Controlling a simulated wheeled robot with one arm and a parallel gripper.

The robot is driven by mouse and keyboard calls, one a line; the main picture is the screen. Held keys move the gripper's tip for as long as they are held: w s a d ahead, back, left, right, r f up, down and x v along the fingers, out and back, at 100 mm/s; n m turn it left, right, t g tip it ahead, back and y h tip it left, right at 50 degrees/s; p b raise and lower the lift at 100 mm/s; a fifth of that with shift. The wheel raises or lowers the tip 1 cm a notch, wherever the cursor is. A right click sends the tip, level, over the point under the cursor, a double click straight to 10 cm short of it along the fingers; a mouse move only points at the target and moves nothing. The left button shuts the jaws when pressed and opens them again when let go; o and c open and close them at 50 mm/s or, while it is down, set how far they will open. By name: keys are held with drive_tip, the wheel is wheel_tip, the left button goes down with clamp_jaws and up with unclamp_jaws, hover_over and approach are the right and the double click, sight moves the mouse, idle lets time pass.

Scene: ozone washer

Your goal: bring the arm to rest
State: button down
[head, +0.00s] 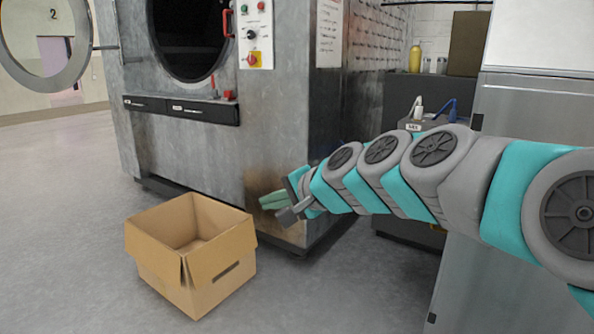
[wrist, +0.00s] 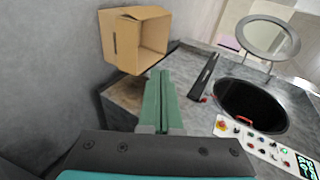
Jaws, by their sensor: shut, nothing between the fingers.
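My gripper (head: 275,203) is at the end of my arm, which reaches in from the right in the head view. Its green fingers lie together in the wrist view (wrist: 162,100), with nothing between them. The gripper is in front of the lower right part of the washer's metal front (head: 222,150), to the right of the cardboard box and a little above its rim. I cannot tell whether it touches the washer.
An open, empty-looking cardboard box (head: 215,275) stands on the grey floor; it also shows in the wrist view (wrist: 122,45). The washer's round door (head: 72,85) hangs open at left. A grey cabinet (head: 500,110) stands behind my arm. Floor at left is clear.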

drive_tip(key=s+d+f+n+g+h+p, duration=0.1)
drive_tip(key=s+d+f+n+g+h, duration=0.2)
drive_tip(key=s+f, duration=0.5)
drive_tip(key=s+d+f+n+g+h+p, duration=0.1)
drive_tip(key=s+d+f+n+g, duration=0.15)
drive_tip(key=s+d+f, duration=0.55)
drive_tip(key=s+d+f+g+h, duration=0.1)
drive_tip(key=s+d, duration=0.2)
drive_tip(key=s, duration=0.3)
drive_tip(key=s+d+f+n+g+h, duration=0.1)
drive_tip(key=s+d+f+g+h, duration=0.1)
drive_tip(key=s, duration=0.5)
drive_tip(key=s+d+f+n+g+h, duration=0.1)
drive_tip(key=s+d+g, duration=0.1)
drive_tip(key=s+d, duration=0.2)
drive_tip(key=s, duration=0.2)
drive_tip(key=shift+s+f+h+p, duration=0.4)
